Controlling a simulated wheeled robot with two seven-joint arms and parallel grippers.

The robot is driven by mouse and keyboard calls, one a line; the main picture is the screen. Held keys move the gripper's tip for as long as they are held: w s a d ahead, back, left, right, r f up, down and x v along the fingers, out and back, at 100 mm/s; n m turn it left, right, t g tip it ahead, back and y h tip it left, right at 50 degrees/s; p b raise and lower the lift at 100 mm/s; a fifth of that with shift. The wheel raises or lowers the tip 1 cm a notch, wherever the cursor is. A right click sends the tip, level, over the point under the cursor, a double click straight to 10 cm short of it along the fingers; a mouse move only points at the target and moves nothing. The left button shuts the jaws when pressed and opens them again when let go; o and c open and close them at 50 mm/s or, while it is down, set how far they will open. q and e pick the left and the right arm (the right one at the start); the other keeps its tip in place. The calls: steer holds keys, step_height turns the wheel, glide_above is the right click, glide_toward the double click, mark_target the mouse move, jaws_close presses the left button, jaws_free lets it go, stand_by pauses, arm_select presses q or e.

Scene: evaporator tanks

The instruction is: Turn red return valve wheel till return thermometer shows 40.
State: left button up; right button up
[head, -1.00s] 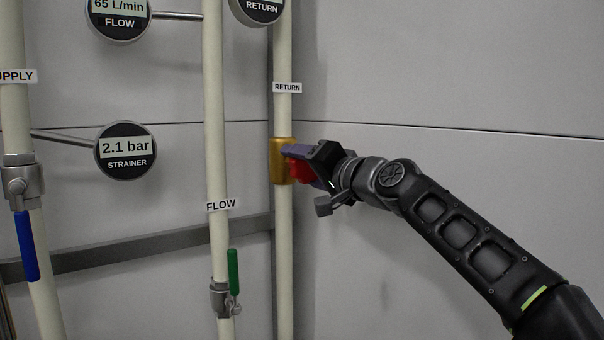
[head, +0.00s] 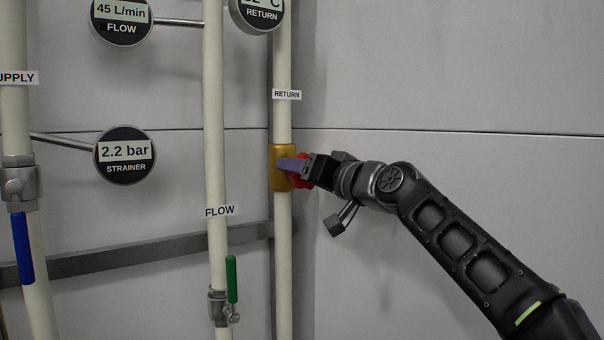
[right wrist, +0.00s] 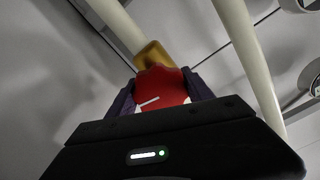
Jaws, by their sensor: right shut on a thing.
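The red return valve wheel (head: 303,181) sits on the brass valve body (head: 278,181) of the return pipe. My right gripper (head: 292,166) is shut on the wheel. In the right wrist view the red wheel (right wrist: 162,90), with a white mark on it, lies between the two fingers (right wrist: 160,97), and the brass body (right wrist: 152,54) shows behind it. The return thermometer (head: 258,12) is at the top edge of the head view; its display is cut off, and only the lower part of a number ending in 2 and "°C" shows. My left gripper is not in view.
The flow gauge (head: 121,18) reads 45 L/min and the strainer gauge (head: 125,154) reads 2.2 bar. A blue lever (head: 22,248) is on the supply pipe and a green lever (head: 232,278) on the flow pipe. The wall right of my arm is bare.

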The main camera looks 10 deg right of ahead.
steer(key=shift+f, duration=0.2)
steer(key=o, duration=1.4)
steer(key=shift+r, duration=0.1)
steer(key=shift+c, duration=0.2)
steer(key=shift+s+d+b, duration=0.25)
steer(key=shift+s+b, duration=0.05)
steer(key=shift+s, duration=0.25)
steer(key=b+v, duration=0.2)
steer(key=v, duration=0.4)
steer(key=shift+s, duration=0.25)
